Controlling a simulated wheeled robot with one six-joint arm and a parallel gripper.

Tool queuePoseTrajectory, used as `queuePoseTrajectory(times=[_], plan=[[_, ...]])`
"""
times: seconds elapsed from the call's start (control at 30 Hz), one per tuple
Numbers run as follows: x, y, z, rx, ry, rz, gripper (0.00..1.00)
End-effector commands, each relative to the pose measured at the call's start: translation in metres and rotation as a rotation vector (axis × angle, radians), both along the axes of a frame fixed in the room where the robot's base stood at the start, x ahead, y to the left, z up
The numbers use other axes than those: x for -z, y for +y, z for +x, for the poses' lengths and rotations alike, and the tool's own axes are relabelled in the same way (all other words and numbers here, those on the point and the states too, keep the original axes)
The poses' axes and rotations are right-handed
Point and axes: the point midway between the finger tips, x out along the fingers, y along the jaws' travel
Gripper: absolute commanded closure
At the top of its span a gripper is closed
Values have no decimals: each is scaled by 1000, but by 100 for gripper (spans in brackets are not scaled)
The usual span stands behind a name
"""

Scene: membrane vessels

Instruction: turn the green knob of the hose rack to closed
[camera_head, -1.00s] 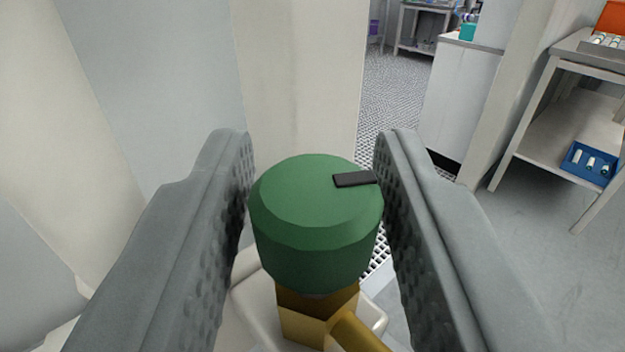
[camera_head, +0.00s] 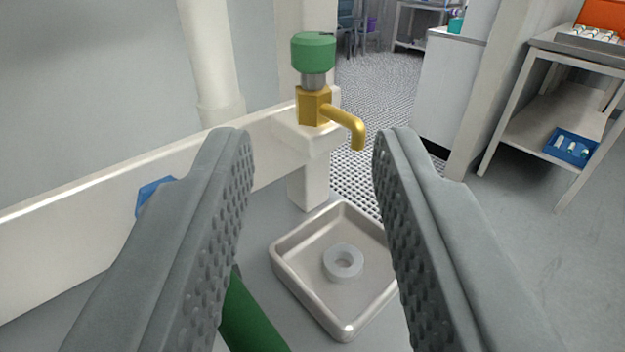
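The green knob (camera_head: 313,53) sits on top of a brass valve (camera_head: 313,106) with a bent brass spout. The valve is mounted at the end of the white rail of the hose rack (camera_head: 262,150). The dark mark on the knob's top shows only as a thin sliver at the back, so its direction cannot be read well. My gripper (camera_head: 310,145) is open and empty. Its two grey fingers are apart from the knob, which stands ahead of and above the fingertips in the picture.
A square metal tray (camera_head: 290,268) with a pale ring (camera_head: 343,262) in it lies below the spout. A green hose-like piece (camera_head: 250,315) and a blue part (camera_head: 153,195) show beside my left finger. A grey shelf table (camera_head: 540,110) stands at the right, with open floor before it.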

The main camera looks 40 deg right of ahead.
Motion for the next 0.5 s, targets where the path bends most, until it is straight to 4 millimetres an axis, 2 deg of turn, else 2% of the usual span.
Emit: queuePoseTrajectory(times=[0.2,0.5], plan=[[0,15,-16,-2,0,0,66],[0,19,-21,0,0,0,66]])
